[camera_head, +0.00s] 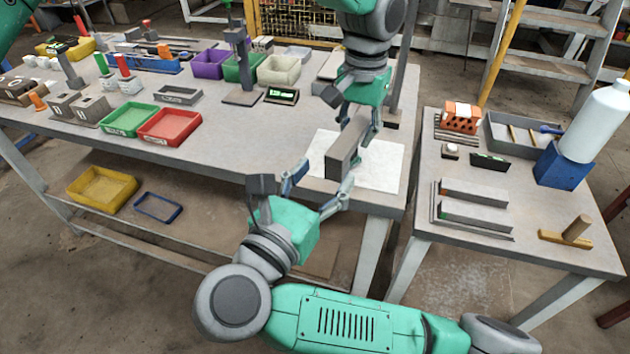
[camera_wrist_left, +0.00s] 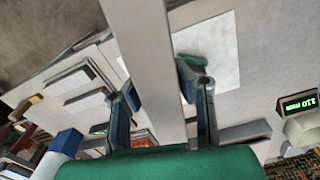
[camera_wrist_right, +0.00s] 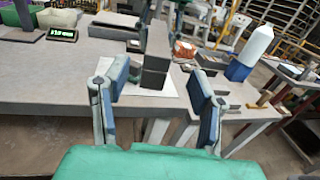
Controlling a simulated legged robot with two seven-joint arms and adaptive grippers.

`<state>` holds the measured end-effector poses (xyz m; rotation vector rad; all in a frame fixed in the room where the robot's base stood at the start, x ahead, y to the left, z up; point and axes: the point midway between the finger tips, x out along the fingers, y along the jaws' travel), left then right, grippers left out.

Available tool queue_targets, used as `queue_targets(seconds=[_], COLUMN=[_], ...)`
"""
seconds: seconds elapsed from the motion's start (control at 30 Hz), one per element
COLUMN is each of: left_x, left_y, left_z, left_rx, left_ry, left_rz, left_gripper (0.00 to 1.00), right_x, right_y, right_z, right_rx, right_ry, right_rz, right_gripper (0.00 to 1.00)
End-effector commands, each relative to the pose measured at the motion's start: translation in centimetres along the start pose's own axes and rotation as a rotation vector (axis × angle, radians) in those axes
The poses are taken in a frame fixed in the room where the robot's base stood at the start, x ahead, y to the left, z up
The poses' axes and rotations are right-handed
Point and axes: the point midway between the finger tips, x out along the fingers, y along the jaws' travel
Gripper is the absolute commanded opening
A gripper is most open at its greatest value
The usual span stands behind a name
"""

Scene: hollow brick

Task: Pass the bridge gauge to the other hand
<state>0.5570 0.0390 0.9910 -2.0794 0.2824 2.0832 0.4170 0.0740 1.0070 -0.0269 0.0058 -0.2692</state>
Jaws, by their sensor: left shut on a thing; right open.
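The bridge gauge appears to be the long grey bar (camera_head: 345,152), held above the white sheet at the table's right end. My left gripper (camera_head: 362,112) is shut on its far part; the left wrist view shows the bar (camera_wrist_left: 152,60) running between the two fingers (camera_wrist_left: 160,105). In the right wrist view, the bar (camera_wrist_right: 156,58) shows between and beyond the open fingers (camera_wrist_right: 158,85).
The white sheet (camera_head: 385,165) lies below the bar. Red (camera_head: 170,127) and green (camera_head: 129,119) trays and a lit display (camera_head: 281,96) stand to the left. A side table (camera_head: 530,245) at right bears grey bars, a blue block (camera_head: 562,166) and a white bottle (camera_head: 597,120).

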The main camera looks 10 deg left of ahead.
Motion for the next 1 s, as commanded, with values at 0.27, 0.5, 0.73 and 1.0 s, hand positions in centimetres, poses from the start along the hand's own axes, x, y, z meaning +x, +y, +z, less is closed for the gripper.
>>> queue_targets(seconds=[0.27, 0.5, 0.73, 1.0], left_x=[-0.1, -0.1, -0.1, -0.1], left_y=[0.0, 0.0, 0.0, 0.0], left_z=[0.0, 0.0, 0.0, 0.0], left_rx=[0.0, 0.0, 0.0, 0.0], left_ry=[0.002, 0.002, 0.002, 0.002], left_rz=[0.0, 0.0, 0.0, 0.0], left_gripper=[0.0, 0.0, 0.0, 0.0], right_x=[5.5, 8.9, 10.2, 10.2], right_y=[-0.1, 0.0, 0.1, 0.1], right_z=[0.0, 0.0, 0.0, 0.1], right_rx=[-0.005, -0.004, -0.004, -0.004], right_ry=[-0.001, -0.002, -0.002, -0.002], right_rz=[-0.002, 0.002, 0.003, 0.003], right_gripper=[0.52, 0.52, 0.52, 0.41])
